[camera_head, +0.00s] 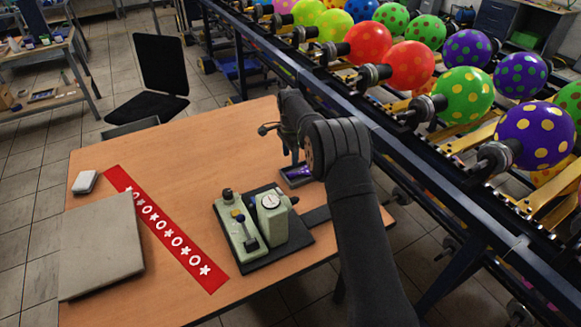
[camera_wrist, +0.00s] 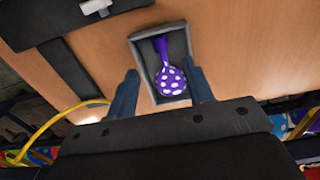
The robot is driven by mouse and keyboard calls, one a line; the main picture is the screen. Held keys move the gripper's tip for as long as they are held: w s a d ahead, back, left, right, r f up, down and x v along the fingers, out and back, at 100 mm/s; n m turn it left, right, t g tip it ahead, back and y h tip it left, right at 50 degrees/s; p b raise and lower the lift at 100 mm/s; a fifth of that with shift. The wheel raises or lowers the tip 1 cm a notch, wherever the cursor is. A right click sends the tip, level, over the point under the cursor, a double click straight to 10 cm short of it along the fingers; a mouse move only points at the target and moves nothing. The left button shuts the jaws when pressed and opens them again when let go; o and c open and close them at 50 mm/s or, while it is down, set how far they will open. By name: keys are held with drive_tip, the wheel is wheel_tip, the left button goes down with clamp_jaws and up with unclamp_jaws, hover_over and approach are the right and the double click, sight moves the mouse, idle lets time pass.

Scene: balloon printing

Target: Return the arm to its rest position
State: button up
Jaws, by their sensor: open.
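My gripper (camera_wrist: 163,92) shows in the wrist view with its two fingers spread apart and nothing between them. In the head view my dark arm reaches over the right part of the table, and its wrist hides most of the gripper. A small grey tray (camera_wrist: 137,55) lies on the table just beyond the fingers. A purple balloon with white dots (camera_wrist: 171,82) rests inside it, its narrow neck toward the tray's far end. The tray (camera_head: 284,184) is partly hidden by my arm in the head view.
A green measuring device (camera_head: 238,232) on a black base stands on the wooden table (camera_head: 190,150). A conveyor (camera_head: 400,135) carrying colourful balloons runs along the right.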

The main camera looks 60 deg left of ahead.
wheel_tip(320, 180, up, 9)
hover_over(290, 174)
drive_tip(key=shift+w+r, duration=0.1)
drive_tip(key=shift+r, duration=0.05)
wheel_tip(290, 174, down, 17)
drive_tip(key=shift+f, duration=0.2)
drive_tip(key=shift+r, duration=0.85)
drive_tip(key=shift+f, duration=0.1)
